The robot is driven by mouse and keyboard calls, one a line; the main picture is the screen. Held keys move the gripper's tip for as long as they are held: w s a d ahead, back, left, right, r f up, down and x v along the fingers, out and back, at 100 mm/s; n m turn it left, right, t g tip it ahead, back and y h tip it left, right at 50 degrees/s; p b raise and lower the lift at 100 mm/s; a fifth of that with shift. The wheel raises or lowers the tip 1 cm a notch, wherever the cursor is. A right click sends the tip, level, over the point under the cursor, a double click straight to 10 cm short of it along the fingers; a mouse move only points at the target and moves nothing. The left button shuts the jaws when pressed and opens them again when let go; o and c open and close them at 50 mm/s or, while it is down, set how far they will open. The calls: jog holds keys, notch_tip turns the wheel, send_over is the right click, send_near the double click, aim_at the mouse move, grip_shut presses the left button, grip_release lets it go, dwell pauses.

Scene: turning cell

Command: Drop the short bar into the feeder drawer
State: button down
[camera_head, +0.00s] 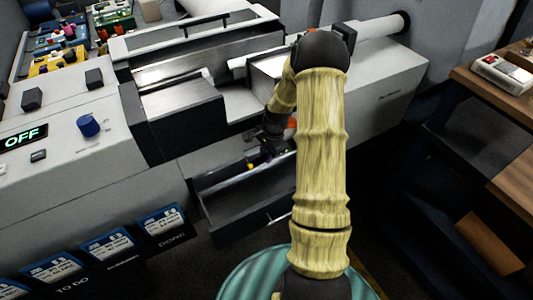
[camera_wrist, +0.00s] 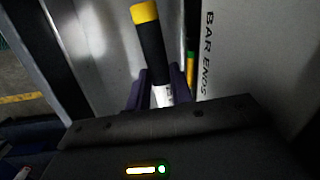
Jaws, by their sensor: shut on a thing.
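My gripper (camera_wrist: 158,90) is shut on a short dark bar (camera_wrist: 150,45) with a yellow end and a white section between the fingers. In the head view my gripper (camera_head: 262,155) is low in front of the machine, over the open drawer (camera_head: 222,210). A small yellow spot at the gripper looks like the bar's end. My arm hides part of the drawer. In the wrist view the bar's yellow end points away from the gripper, against a pale surface. I cannot tell whether the bar touches the drawer.
A light panel (camera_wrist: 225,60) marked BAR ENDS stands right of the bar, with a green and yellow thing (camera_wrist: 190,65) beside it. The machine's panel (camera_head: 60,150) reads OFF. Blue-and-white cards (camera_head: 108,246) hang below it. A wooden bench (camera_head: 500,90) stands at the right.

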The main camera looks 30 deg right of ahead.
jog(key=shift+r, duration=0.1)
jog(key=c, duration=1.1)
grip_release()
jog(key=shift+c, duration=0.2)
notch_tip(320, 180, up, 17)
jog(key=s+d+b, duration=0.2)
